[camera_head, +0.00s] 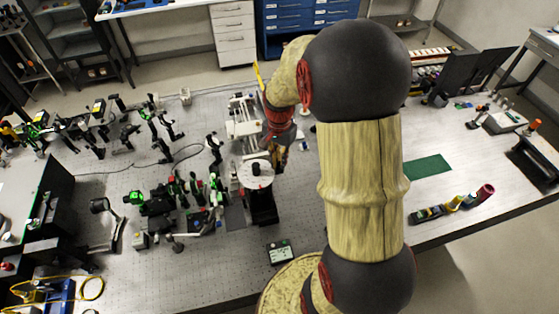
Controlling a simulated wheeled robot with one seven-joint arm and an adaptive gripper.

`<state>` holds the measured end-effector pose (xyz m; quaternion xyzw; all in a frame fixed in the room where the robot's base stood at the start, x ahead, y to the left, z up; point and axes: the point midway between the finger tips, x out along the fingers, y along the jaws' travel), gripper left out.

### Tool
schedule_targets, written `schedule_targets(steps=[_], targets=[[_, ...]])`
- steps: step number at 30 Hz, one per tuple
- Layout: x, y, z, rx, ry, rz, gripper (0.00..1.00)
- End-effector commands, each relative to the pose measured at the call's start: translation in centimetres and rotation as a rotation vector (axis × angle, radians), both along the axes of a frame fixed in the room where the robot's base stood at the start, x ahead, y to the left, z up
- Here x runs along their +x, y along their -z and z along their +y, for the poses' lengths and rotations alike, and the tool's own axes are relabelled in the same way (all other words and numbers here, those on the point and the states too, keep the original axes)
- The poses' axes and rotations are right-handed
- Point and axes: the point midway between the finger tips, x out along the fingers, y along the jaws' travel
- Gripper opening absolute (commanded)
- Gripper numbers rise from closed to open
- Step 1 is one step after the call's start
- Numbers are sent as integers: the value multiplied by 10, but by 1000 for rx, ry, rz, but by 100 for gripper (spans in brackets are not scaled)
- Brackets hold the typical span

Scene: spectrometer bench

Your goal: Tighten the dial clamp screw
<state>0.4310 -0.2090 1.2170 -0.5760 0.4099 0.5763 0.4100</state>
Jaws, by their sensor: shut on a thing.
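A round pale dial (258,172) with a dark knob (255,168) at its middle sits on a dark stand (264,208) near the middle of the bench. My gripper (277,158) is at the dial's upper right edge, partly behind my own arm. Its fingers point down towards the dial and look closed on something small. The clamp screw itself is too small and too hidden by the fingers to make out.
Optical mounts (180,190) crowd the bench left of the dial. A railed white apparatus (243,118) stands behind it. A small display box (280,252) lies in front.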

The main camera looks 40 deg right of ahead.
Motion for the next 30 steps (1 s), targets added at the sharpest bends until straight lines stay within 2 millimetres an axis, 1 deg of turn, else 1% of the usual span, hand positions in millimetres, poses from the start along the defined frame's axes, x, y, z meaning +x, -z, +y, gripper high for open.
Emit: schedule_targets(steps=[3,4,14,23,26,30], targets=[[1,0,0,-1,-1,-1,0],[1,0,0,-1,-1,-1,12],[0,0,0,0,-1,-1,31],[0,-1,0,-1,-1,-1,31],[1,-9,0,-2,-1,-3,31],[1,-30,0,-2,-2,-4,31]])
